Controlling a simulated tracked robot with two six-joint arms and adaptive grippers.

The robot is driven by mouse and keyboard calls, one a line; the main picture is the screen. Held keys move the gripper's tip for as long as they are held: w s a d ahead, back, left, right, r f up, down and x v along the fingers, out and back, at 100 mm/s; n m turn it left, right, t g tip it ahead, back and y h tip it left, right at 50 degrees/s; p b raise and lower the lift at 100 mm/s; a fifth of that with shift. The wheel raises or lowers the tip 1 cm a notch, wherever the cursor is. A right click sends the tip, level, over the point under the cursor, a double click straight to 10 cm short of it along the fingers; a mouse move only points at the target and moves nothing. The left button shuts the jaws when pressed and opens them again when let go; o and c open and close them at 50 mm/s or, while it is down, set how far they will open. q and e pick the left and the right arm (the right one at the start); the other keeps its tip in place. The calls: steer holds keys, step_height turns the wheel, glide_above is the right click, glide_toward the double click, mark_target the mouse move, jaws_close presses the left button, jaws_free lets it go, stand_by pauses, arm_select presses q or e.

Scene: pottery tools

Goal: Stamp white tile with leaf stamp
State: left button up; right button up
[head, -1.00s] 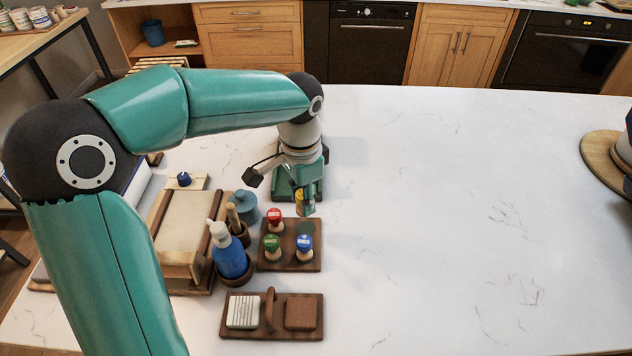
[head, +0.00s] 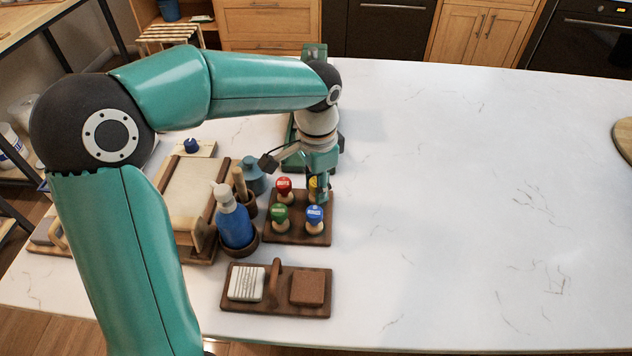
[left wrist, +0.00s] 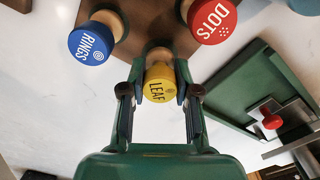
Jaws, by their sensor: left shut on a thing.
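The yellow-topped leaf stamp (head: 314,184) is at the back right of the dark wooden stamp rack (head: 301,239). Its LEAF top shows in the left wrist view (left wrist: 159,84), with a wooden handle below it. My left gripper (head: 319,190) is shut on it, one finger on each side. I cannot tell whether the stamp's base rests in the rack or is just clear of it. My right gripper is not in view.
Red DOTS (head: 284,186), green (head: 279,214) and blue RINGS (head: 315,214) stamps stand close by in the rack. A blue bottle (head: 234,222) stands left. A tray with two blocks (head: 277,304) lies in front.

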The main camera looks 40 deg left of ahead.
arm_select(q)
steer(key=shift+f, duration=0.4)
stand_by(0.5)
steer(key=o, duration=1.1)
steer(key=shift+o, duration=0.2)
steer(key=shift+r, duration=0.1)
